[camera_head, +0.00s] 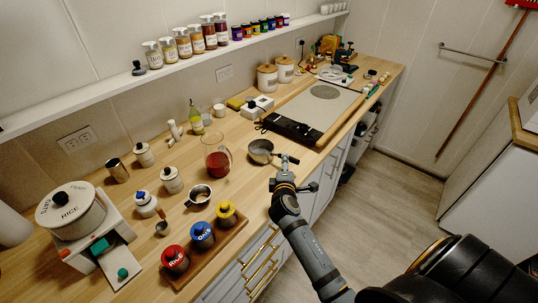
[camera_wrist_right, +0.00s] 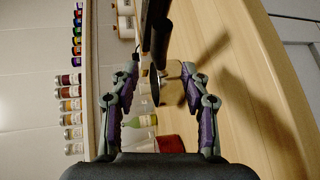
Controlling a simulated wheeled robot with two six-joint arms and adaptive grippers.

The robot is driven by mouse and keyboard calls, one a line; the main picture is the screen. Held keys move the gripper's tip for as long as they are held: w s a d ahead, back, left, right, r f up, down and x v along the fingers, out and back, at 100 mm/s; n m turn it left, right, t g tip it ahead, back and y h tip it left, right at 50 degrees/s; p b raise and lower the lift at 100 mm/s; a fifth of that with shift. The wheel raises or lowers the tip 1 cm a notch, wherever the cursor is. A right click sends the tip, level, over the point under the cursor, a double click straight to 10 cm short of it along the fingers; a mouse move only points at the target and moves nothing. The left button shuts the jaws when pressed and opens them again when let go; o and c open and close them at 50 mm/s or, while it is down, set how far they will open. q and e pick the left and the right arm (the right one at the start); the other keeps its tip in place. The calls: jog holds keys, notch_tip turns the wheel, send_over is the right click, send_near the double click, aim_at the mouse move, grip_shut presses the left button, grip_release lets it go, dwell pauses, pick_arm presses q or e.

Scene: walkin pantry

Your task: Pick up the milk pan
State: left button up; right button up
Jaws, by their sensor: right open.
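The milk pan is most likely the small grey metal pan (camera_head: 260,150) near the counter's front edge in the head view, its handle pointing right toward my right gripper. My right gripper (camera_head: 285,172) is at the handle, by the counter edge. In the right wrist view its two fingers stand apart, one on each side, so the gripper (camera_wrist_right: 160,70) is open. A dark bar, seemingly the handle, runs between or in front of them; I cannot tell whether they touch it. The pan's body is largely hidden there. My left gripper is not in view.
A smaller metal pot (camera_head: 199,195) and a glass jug of red liquid (camera_head: 217,162) stand to the left. A cooktop (camera_head: 318,104) lies behind right. A wooden tray (camera_head: 212,254) holds red, blue and yellow canisters. The floor at right is clear.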

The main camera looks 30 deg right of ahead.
jog(key=shift+x, duration=1.05)
jog(key=shift+w, duration=0.25)
jog(key=p+x, duration=0.1)
jog(key=x, duration=0.3)
jog(key=shift+a+f, duration=0.1)
jog(key=shift+a, duration=0.05)
jog(key=shift+w+f, duration=0.25)
jog(key=shift+w, duration=0.1)
jog(key=shift+s+r, duration=0.15)
jog(key=shift+c, duration=0.8)
grip_shut()
